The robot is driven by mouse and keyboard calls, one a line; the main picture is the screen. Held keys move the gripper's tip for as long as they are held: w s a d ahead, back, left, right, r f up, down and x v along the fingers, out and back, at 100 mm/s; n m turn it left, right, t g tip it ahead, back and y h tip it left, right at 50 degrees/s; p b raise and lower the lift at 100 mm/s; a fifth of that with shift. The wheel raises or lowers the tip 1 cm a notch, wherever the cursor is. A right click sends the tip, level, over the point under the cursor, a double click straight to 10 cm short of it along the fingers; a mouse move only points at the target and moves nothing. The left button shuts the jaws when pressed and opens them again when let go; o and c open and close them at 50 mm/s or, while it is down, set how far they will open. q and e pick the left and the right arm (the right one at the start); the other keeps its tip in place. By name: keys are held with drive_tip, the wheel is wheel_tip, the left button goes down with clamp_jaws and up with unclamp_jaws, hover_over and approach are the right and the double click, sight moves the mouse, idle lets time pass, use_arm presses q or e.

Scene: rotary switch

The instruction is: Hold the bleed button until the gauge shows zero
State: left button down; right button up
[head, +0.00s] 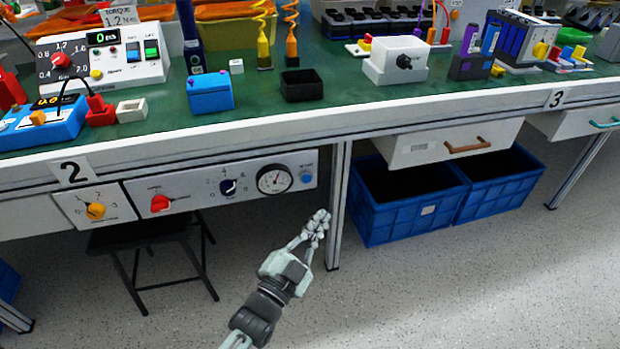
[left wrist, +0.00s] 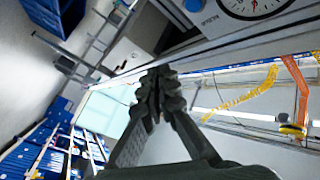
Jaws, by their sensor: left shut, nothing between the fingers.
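The round gauge (head: 274,180) has a white dial and sits on the grey panel under the bench edge. Its needle is too small to read surely. The blue bleed button (head: 306,178) is just right of the gauge. In the left wrist view the button (left wrist: 194,5) and part of the gauge (left wrist: 252,6) show at the top edge. My left gripper (head: 318,222) is shut and empty. Its fingertips are below and slightly right of the button in the head view, apart from it. They also show in the left wrist view (left wrist: 158,90). My right gripper is not in view.
A bench leg (head: 338,200) stands close right of my left gripper. A drawer (head: 450,143) and blue crates (head: 400,225) are further right. A black stool (head: 145,235) is at left.

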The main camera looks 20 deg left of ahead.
sight(307, 179)
use_arm(q)
drive_tip(key=shift+w, duration=0.1)
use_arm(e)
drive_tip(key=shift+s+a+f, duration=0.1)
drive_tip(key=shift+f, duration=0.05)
use_arm(q)
drive_tip(key=w+a+b, duration=0.2)
drive_tip(key=w+a, duration=0.3)
drive_tip(key=w, duration=0.2)
drive_tip(key=shift+b, duration=0.3)
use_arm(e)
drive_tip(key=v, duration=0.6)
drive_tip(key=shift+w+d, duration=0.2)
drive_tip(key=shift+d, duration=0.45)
use_arm(q)
drive_tip(key=shift+w, duration=0.2)
drive_tip(key=shift+w+a, duration=0.2)
drive_tip(key=shift+w, duration=0.05)
drive_tip(key=shift+w+a, duration=0.25)
drive_tip(key=shift+w, duration=0.1)
idle(2.9)
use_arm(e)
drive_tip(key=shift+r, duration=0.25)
use_arm(q)
drive_tip(key=shift+s+d+p, duration=0.45)
drive_tip(key=shift+s+d, duration=0.05)
drive_tip(key=shift+s, duration=0.2)
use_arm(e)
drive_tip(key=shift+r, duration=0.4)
